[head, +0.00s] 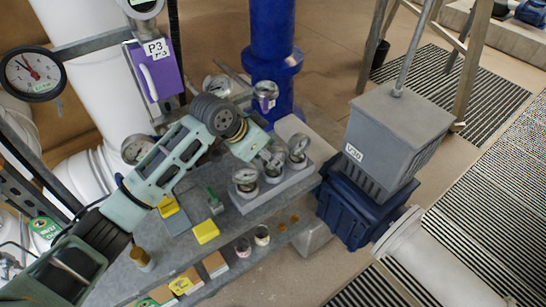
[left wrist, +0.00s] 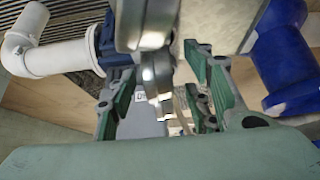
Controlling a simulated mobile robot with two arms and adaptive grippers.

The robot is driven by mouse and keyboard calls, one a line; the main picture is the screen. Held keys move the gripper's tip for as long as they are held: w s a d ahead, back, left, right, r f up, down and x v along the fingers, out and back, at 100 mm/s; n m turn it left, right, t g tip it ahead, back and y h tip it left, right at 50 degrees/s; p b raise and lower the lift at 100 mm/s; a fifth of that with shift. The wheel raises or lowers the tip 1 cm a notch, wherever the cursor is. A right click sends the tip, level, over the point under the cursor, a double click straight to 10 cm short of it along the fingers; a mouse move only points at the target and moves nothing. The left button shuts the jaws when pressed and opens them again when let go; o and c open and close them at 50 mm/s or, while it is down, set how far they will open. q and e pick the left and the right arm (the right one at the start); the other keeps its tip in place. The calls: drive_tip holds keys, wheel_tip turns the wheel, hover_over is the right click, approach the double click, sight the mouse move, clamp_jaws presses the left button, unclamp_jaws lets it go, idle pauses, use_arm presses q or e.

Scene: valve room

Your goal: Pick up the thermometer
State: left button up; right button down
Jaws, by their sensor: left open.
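Small round dial instruments with metal rims stand in a grey block (head: 262,198) on the bench: a left one (head: 245,180), a middle one (head: 273,165) and a right one (head: 298,147). I cannot tell which is the thermometer. My left gripper (head: 264,152) is just above and behind them, partly hiding the middle dial. In the left wrist view the green fingers of my left gripper (left wrist: 165,100) are spread apart. Shiny metal dial rims (left wrist: 150,62) show close up between and above them; contact cannot be told. My right gripper is not in view.
Yellow blocks (head: 206,232), a green-handled tool (head: 214,202) and small cups (head: 262,236) are on the bench. A grey box (head: 398,130) on a dark blue valve body (head: 350,212) stands right of it. A blue pipe (head: 271,35) rises behind.

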use_arm(q)
drive_tip(key=shift+x, duration=1.2)
drive_tip(key=shift+d+f+p, duration=0.1)
drive_tip(key=shift+f+p, duration=0.2)
drive_tip(key=shift+f, duration=0.15)
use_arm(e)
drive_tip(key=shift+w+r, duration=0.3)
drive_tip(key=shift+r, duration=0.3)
use_arm(q)
drive_tip(key=shift+c, duration=0.3)
